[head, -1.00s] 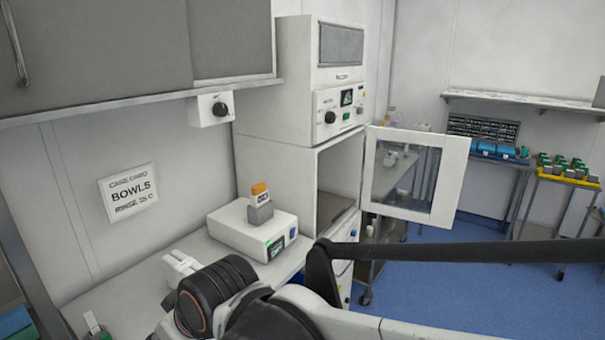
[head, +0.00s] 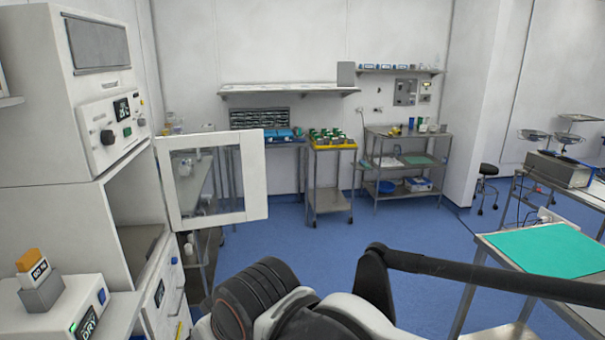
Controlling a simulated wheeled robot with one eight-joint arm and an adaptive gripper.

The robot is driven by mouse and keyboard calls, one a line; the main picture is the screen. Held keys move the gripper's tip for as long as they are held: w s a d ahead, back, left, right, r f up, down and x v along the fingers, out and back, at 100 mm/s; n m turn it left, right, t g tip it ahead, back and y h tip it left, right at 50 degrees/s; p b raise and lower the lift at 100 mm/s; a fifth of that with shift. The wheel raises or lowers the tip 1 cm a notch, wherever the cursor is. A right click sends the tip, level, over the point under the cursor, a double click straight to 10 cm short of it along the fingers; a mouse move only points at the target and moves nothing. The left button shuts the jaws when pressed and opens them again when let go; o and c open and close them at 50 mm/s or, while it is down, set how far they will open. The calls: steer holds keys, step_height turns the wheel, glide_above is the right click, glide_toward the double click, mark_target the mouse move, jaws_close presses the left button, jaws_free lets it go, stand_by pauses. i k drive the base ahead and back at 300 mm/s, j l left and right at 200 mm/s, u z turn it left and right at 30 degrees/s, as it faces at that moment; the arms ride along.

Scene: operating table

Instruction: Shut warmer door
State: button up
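The warmer (head: 95,130) is a tall white cabinet at the left of the head view, with a control panel of knobs and a small display (head: 122,108). Its door (head: 252,178), a white frame around a clear pane, stands wide open and swung out to the right. The open compartment (head: 135,222) shows a bare shelf inside. My arm crosses the bottom of the view, to the right of and nearer than the door, apart from it in the picture. My gripper is not in view.
A white device (head: 105,312) with an orange-topped block (head: 38,280) sits on the counter at lower left. Carts (head: 330,180) and a steel shelf table (head: 400,165) stand along the back wall. A green-topped table (head: 545,250) is at right. Blue floor lies clear beyond the door.

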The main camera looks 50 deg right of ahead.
mark_target(251, 142)
steer(key=i+l+z, duration=0.15)
steer(key=z, duration=0.25)
steer(key=i+l+z, duration=0.25)
steer(key=z, duration=0.15)
steer(key=i+l+z, duration=0.1)
steer(key=z, duration=0.3)
steer(key=i+z, duration=0.4)
steer(key=i+j+z, duration=0.1)
steer(key=i+z, duration=0.15)
steer(key=i, duration=1.85)
steer(key=i+j+u, duration=0.1)
steer(key=i+u, duration=0.4)
steer(key=i+l+u, duration=0.15)
steer(key=i+u, duration=0.3)
steer(key=i+l+u, duration=0.35)
steer(key=i+u, duration=0.15)
steer(key=i+j+u, duration=0.1)
steer(key=u, duration=0.4)
steer(key=i+u, duration=0.3)
steer(key=u, duration=0.15)
steer(key=i+u, duration=0.2)
steer(key=u, duration=0.3)
steer(key=i+l+u, duration=0.15)
steer(key=u, duration=0.3)
steer(key=i+l+u, duration=0.15)
steer(key=u, duration=1.6)
steer(key=k+j+u, duration=0.15)
steer(key=k, duration=0.4)
steer(key=k+j+u, duration=0.15)
steer(key=k, duration=0.35)
